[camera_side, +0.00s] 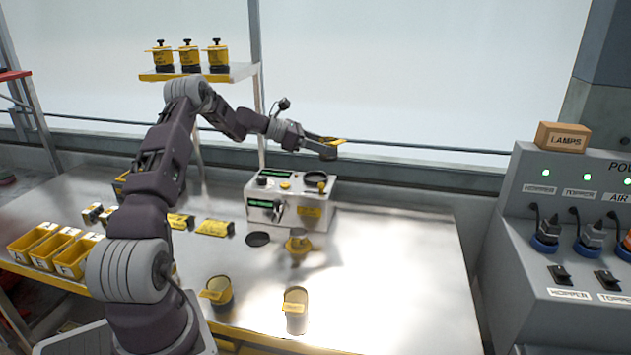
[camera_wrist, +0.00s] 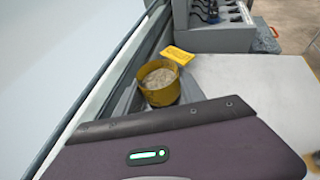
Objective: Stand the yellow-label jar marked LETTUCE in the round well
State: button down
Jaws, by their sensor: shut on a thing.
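My gripper (camera_side: 322,147) is shut on a jar (camera_side: 329,153) and holds it in the air above and behind the right end of the seeder box (camera_side: 262,210). In the wrist view the jar (camera_wrist: 159,84) looks yellow, open-topped and filled with pale grains. A yellow tag (camera_wrist: 177,54) sticks out from its far side; its lettering is too small to read. A dark round opening (camera_side: 316,176) shows on top of the seeder box, and a dark disc (camera_side: 258,239) lies on the bench in front; I cannot tell which is the well.
Two open jars with yellow tags stand at the bench front, one left (camera_side: 219,292) and one right (camera_side: 295,312). A yellow-topped item (camera_side: 298,243) stands before the box. Yellow bins (camera_side: 32,243) line the left. The bench's right side is clear.

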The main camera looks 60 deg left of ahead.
jog(key=r+n+y, duration=0.1)
jog(key=n+y, duration=0.1)
send_over(314, 180)
jog(key=shift+t+y, duration=0.3)
jog(key=shift+t, duration=0.1)
notch_tip(314, 180, down, 10)
jog(key=shift+r, duration=0.1)
jog(key=c, duration=0.7)
grip_release()
